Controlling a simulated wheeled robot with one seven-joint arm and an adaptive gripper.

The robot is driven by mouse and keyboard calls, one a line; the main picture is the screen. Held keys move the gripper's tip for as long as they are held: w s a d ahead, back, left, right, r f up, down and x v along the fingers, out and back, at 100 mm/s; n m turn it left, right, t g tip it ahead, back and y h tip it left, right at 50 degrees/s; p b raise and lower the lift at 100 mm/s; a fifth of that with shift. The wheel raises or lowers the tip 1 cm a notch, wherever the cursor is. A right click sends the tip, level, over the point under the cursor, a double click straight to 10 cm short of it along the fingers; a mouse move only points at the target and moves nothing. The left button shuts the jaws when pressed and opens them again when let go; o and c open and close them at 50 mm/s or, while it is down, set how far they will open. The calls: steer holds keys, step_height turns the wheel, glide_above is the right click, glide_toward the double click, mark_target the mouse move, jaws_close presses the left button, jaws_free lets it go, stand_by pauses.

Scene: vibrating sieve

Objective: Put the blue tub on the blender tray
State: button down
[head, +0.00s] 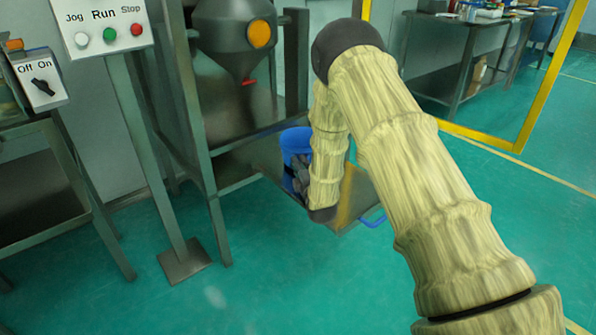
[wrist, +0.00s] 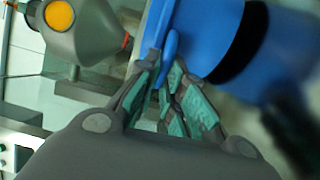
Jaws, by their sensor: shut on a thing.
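The blue tub (head: 295,140) is below and to the right of the grey blender (head: 235,45) in the head view, partly hidden by my arm. My gripper (head: 300,178) is beside it, mostly hidden behind my forearm. In the wrist view, the tub (wrist: 210,30) fills the upper right, with a dark band around it. My gripper's teal-padded fingers (wrist: 168,85) are shut on a blue edge or handle of the tub. A grey tray-like surface (head: 240,165) lies under the blender outlet; whether the tub touches it I cannot tell.
A post with Jog, Run and Stop buttons (head: 105,25) stands left of the blender frame. An Off/On switch box (head: 40,80) is at the far left. A yellow frame (head: 545,85) and a bench (head: 470,30) are at the right. The green floor in front is clear.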

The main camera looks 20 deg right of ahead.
steer(key=shift+s+f, duration=0.1)
steer(key=shift+f, duration=0.7)
steer(key=shift+r, duration=0.1)
steer(key=c, duration=1.9)
jaws_free()
steer(key=shift+f, duration=0.2)
steer(key=o, duration=0.4)
steer(key=shift+s+r, duration=0.15)
